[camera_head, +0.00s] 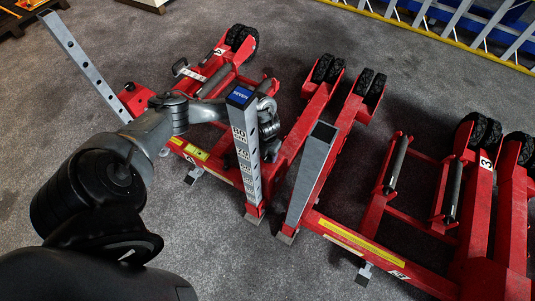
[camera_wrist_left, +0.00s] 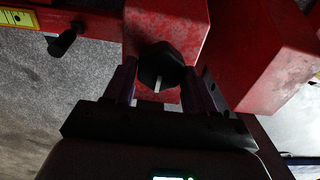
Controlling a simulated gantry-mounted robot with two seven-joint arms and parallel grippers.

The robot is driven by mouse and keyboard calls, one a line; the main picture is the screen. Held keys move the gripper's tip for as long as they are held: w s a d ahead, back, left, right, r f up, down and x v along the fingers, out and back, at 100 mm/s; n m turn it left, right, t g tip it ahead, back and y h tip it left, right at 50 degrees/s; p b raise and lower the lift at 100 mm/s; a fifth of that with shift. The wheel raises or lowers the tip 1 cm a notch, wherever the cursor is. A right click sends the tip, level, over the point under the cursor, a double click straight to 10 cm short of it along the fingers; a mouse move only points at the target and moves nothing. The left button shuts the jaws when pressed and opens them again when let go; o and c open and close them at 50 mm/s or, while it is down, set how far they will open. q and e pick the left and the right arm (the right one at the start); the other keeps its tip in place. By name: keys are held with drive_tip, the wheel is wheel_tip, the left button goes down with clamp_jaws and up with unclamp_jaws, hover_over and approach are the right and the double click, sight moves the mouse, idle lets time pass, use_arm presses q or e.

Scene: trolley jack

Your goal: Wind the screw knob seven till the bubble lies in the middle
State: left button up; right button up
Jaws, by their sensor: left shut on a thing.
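A dark screw knob (camera_wrist_left: 160,66) with a white mark on its face sits against a red jack part (camera_wrist_left: 165,22) in the left wrist view. My left gripper (camera_wrist_left: 160,88) has one finger on each side of this knob and is shut on it. In the head view, my left arm reaches from the left to behind the grey post with the blue "SEVEN" label (camera_head: 240,97). The post hides part of the wrist there, and the knob cannot be made out. No bubble can be made out in either view. My right gripper is not in view.
Several red trolley jacks with black wheels crowd the grey floor, including one at the right (camera_head: 480,200). A second grey-topped post (camera_head: 314,160) stands right of the labelled one. A dark side handle (camera_wrist_left: 68,40) juts out at the wrist view's upper left. Open floor lies front centre.

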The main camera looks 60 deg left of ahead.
use_arm(q)
drive_tip(key=shift+r+p, duration=0.15)
drive_tip(key=shift+p, duration=0.2)
drive_tip(key=shift+c, duration=0.3)
drive_tip(key=n+p, duration=0.3)
drive_tip(key=shift+d+r, duration=0.1)
drive_tip(key=shift+n, duration=0.4)
drive_tip(key=shift+f, duration=0.25)
drive_tip(key=o, duration=1)
drive_tip(key=shift+o, duration=0.2)
